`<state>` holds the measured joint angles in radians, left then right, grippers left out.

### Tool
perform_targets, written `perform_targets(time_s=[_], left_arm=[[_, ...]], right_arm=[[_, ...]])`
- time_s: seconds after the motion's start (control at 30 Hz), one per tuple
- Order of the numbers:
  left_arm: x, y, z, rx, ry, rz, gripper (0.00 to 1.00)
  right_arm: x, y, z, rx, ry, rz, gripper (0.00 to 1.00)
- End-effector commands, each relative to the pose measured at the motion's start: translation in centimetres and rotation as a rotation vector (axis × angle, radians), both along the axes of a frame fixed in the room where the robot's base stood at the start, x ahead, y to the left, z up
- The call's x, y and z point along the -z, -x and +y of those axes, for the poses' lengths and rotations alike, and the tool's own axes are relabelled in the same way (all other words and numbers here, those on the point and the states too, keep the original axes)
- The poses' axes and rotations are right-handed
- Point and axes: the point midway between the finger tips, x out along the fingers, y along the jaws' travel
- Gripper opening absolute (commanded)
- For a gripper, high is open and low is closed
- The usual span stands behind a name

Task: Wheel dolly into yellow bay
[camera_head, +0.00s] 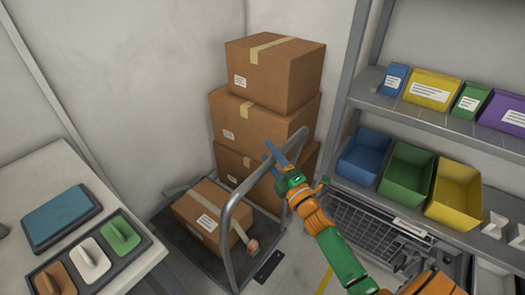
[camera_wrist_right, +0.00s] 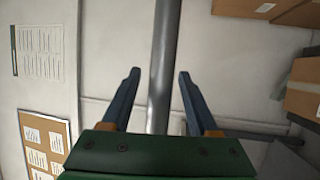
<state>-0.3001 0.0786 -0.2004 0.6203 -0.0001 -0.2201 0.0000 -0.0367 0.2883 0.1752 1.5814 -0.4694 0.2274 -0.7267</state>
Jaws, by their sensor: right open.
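The dolly has a dark flat deck (camera_head: 185,250) and a grey tubular hoop handle (camera_head: 228,215). A taped carton (camera_head: 208,210) lies on its deck, with a strap over it. My right gripper (camera_head: 280,160) is at the handle's upper right side. In the right wrist view, its blue fingers (camera_wrist_right: 158,74) are apart, with the grey handle tube (camera_wrist_right: 165,40) running between them; contact cannot be made out. A short yellow floor line (camera_head: 324,280) shows beside my right arm; the rest of any yellow bay is hidden or out of frame. My left gripper is not in view.
Stacked cartons (camera_head: 275,75) stand behind the dolly against the wall. A shelf unit (camera_head: 430,120) with coloured bins stands at right, above a dark grated crate (camera_head: 365,235). A white table (camera_head: 40,185) is at left. A dark floor plate (camera_head: 268,266) lies near the dolly.

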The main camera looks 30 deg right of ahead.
Motion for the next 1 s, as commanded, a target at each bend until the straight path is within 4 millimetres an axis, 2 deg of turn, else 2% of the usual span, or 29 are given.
perform_targets(time_s=[0.13,0.37,0.6,1.0], left_arm=[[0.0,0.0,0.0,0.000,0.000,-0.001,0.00],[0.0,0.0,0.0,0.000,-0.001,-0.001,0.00],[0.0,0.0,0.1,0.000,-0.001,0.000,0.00],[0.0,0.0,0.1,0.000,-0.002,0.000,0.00]], right_arm=[[-0.3,-1.6,0.0,0.001,-0.002,0.001,0.61],[-0.2,-1.8,0.0,0.000,-0.003,0.003,0.61],[-0.2,-1.8,0.0,0.000,-0.004,0.003,0.00],[-0.2,-1.8,0.0,0.000,-0.004,0.004,0.00]])
